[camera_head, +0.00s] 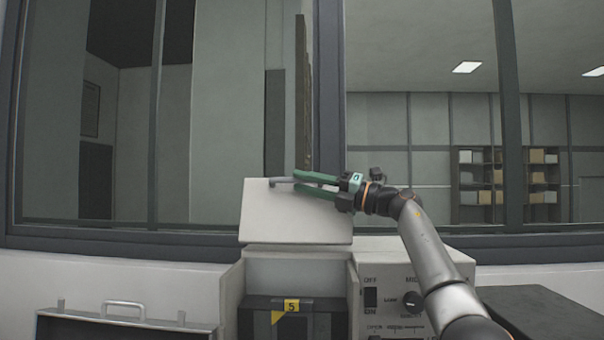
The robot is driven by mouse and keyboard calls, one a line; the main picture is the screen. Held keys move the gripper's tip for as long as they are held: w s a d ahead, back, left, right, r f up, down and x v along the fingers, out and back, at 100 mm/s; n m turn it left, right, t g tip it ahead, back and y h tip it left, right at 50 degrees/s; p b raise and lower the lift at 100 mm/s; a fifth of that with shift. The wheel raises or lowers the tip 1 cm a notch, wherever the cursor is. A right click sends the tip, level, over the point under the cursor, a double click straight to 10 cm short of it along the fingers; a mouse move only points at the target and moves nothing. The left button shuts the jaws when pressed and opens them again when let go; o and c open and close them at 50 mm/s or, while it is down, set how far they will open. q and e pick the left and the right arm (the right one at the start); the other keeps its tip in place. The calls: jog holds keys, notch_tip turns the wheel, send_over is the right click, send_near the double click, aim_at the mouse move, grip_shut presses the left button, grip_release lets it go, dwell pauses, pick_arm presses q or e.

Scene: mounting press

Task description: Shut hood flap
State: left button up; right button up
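The hood flap (292,215) is a white panel standing raised and tilted back above the open front of a white housing. A short grey handle (279,182) sits at its upper edge. My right gripper (298,181) reaches in from the right with its green fingers at the flap's top edge. The fingers are parted, one above the other, with their tips right by the handle's right end. I cannot tell whether they touch it. The flap's upper right part is partly hidden behind the gripper. My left gripper is out of view.
An open metal case (125,320) lies at lower left. A window frame (329,120) stands behind.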

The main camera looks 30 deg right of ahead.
jog(key=shift+w+a+r, duration=0.1)
jog(key=shift+w+a, duration=0.15)
jog(key=shift+w, duration=0.2)
grip_shut()
dwell(1.2)
